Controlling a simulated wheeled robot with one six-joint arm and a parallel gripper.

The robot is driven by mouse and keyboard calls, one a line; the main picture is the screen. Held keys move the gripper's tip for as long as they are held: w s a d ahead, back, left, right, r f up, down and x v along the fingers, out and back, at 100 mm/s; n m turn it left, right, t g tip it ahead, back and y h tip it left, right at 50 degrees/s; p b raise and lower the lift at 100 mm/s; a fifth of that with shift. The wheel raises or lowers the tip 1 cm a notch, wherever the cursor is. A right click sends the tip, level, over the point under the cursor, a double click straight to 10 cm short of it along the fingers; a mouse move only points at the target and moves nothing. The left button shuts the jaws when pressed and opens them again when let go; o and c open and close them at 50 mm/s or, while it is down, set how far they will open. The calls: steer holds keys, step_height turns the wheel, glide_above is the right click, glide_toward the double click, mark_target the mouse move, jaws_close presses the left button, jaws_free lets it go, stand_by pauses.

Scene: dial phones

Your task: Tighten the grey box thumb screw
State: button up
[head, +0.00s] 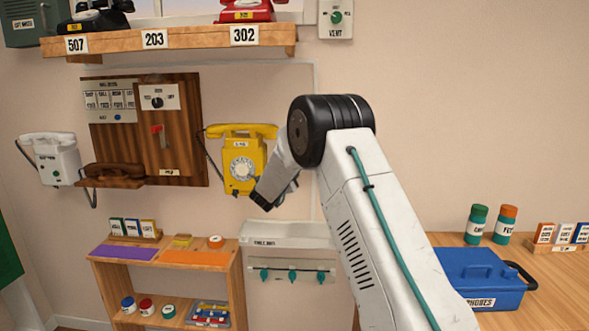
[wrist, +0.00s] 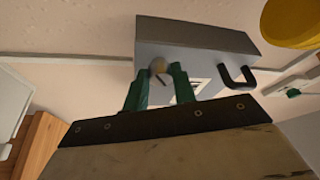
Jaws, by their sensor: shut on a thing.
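The grey box (wrist: 190,45) fills the upper middle of the wrist view, fixed to the pale wall. A black handle (wrist: 238,77) sticks out on its right, beside a partly hidden white label. In the head view my arm hides the fingertips and the screw, and I cannot make out the box clearly.
A yellow wall phone (head: 240,165) hangs close to the left of my arm. A brown wooden panel (head: 180,115) is further left. A phone shelf (head: 170,42) runs above. A blue box (head: 480,277) stands on the table at right. The upper right wall is mostly bare.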

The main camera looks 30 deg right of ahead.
steer(key=m+y, duration=0.3)
steer(key=m, duration=0.3)
steer(key=r+m+y, duration=0.1)
steer(key=m+y, duration=0.2)
steer(key=m, duration=0.3)
steer(key=d+m+y, duration=0.1)
steer(key=m+y, duration=0.2)
steer(key=m, duration=0.4)
steer(key=shift+s+r, duration=0.2)
steer(key=shift+s, duration=0.15)
stand_by(0.5)
steer(key=o, duration=1)
